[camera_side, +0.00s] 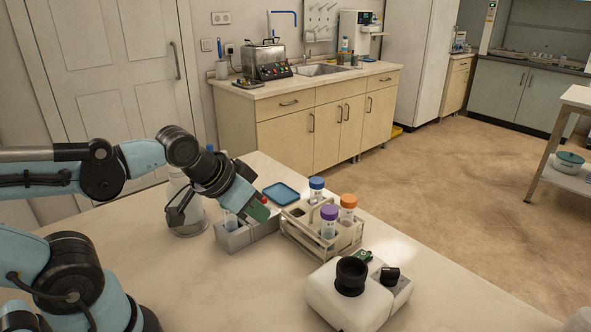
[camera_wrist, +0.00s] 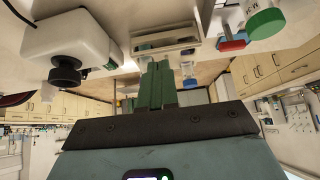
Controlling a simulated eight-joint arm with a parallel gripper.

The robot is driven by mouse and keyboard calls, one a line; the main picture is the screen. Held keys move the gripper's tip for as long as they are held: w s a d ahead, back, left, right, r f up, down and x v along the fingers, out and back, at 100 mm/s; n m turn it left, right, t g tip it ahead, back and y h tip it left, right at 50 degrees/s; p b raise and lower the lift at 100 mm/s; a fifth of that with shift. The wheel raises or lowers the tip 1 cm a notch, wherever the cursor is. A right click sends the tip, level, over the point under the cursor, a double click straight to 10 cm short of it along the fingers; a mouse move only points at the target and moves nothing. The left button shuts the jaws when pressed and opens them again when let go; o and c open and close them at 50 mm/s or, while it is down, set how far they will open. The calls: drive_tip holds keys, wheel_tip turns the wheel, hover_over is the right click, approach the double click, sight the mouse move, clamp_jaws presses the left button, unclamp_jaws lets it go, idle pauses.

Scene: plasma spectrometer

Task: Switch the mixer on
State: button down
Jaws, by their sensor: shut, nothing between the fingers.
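The mixer (camera_side: 345,300) is a white box with a black cup on top, standing at the front right of the bench in the side view. A black knob (camera_side: 389,276) and a small green part (camera_side: 364,256) sit on its top at the right. In the wrist view the mixer (camera_wrist: 65,35) is at the upper left, upside down. My gripper (camera_side: 257,210) is shut and empty, with green fingers, over the grey block left of the tube rack. The fingers also show in the wrist view (camera_wrist: 157,84). The gripper is apart from the mixer.
A tube rack (camera_side: 292,238) with blue-, purple- and orange-capped tubes stands between my gripper and the mixer. A grey block (camera_side: 232,240) is under the gripper. A flask (camera_side: 187,222) stands behind my arm, and a blue tray (camera_side: 282,193) lies behind. The bench front is clear.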

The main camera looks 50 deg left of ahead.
drive_tip(key=shift+w, duration=0.1)
wheel_tip(320, 180, up, 7)
drive_tip(key=n+g, duration=0.7)
drive_tip(key=n, duration=1.1)
hover_over(363, 253)
drive_tip(key=shift+f, duration=0.15)
wheel_tip(363, 253, down, 14)
drive_tip(key=shift+f, duration=0.1)
